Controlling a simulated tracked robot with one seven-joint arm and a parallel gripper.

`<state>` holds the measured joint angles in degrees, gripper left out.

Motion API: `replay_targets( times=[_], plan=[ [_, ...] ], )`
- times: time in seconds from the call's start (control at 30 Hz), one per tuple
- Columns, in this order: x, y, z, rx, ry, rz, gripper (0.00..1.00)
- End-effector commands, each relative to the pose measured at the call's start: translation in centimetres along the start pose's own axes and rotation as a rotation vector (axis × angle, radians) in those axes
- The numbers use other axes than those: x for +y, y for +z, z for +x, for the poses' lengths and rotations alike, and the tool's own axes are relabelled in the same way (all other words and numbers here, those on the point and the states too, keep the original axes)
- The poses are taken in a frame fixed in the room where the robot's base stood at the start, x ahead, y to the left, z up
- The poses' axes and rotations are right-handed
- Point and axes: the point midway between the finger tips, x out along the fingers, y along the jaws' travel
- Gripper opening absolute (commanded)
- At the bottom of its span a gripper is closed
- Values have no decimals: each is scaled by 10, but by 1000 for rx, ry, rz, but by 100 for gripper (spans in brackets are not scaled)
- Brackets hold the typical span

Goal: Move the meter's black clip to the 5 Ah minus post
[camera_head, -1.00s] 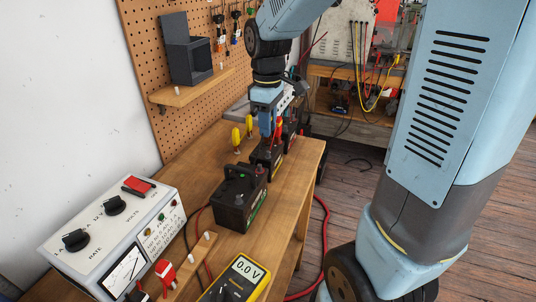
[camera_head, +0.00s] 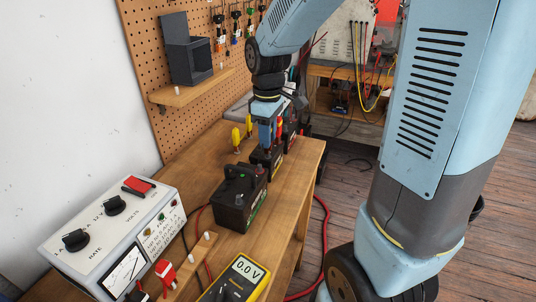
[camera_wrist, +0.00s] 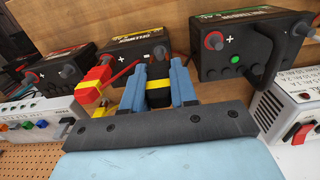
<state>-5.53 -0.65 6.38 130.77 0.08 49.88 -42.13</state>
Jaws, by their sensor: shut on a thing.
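My gripper (camera_wrist: 158,94) is shut on the black clip (camera_wrist: 159,97), a black body with yellow between the blue fingers. In the head view, my gripper (camera_head: 266,142) is low over the middle battery (camera_head: 268,163). In the wrist view, this yellow-labelled battery (camera_wrist: 188,38) is just beyond the fingers, with a post (camera_wrist: 159,50) close to them. I cannot tell whether the clip touches that post. A red clip (camera_wrist: 92,84) with yellow sits left of my gripper. The yellow meter (camera_head: 240,280) reads 0.0 V at the bench front. I cannot read the Ah ratings.
A green-labelled battery (camera_head: 238,202) stands nearer the camera, and a red-labelled battery (camera_wrist: 62,68) shows at left in the wrist view. A white charger-like box (camera_head: 110,235) and a pegboard (camera_head: 150,50) line the left. Bare bench lies along the right edge.

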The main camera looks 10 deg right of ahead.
Motion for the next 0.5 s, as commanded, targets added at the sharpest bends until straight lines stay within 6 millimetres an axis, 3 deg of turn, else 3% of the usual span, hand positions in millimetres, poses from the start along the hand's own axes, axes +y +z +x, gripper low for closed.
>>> replay_targets(
  times=[0.5],
  plan=[
    [0,0,12,0,0,0,13]
  ],
)
